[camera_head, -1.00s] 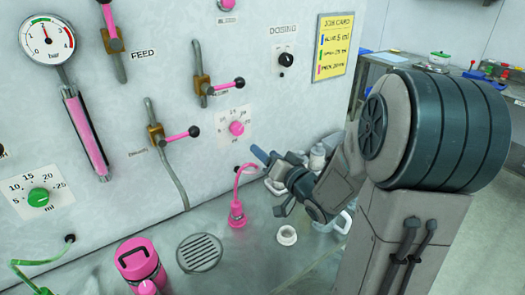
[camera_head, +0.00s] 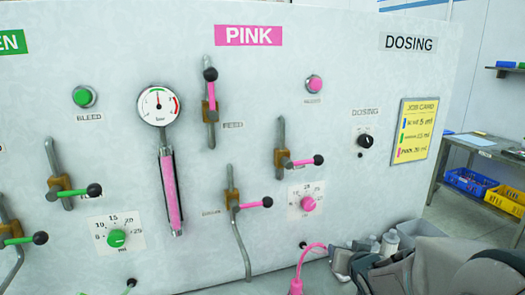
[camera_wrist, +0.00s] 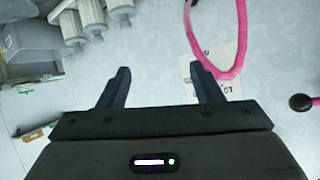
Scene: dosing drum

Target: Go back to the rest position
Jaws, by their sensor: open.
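My gripper (camera_wrist: 160,69) shows in the wrist view with its two fingers spread apart and nothing between them. A pale surface lies beyond the fingertips. A pink hose loop (camera_wrist: 222,72) hangs near the right finger, beside a small label (camera_wrist: 229,84); I cannot tell how far it is from the finger. In the head view my arm is low at the right, in front of the dosing panel (camera_head: 350,40). My fingers cannot be made out there.
The panel carries a pressure gauge (camera_head: 159,106), pink-handled levers, a pink dial (camera_head: 308,204), a black dosing knob (camera_head: 366,141) and a yellow job card (camera_head: 414,131). The pink hose (camera_head: 312,248) shows at the bottom. A side table (camera_head: 485,147) stands at the right.

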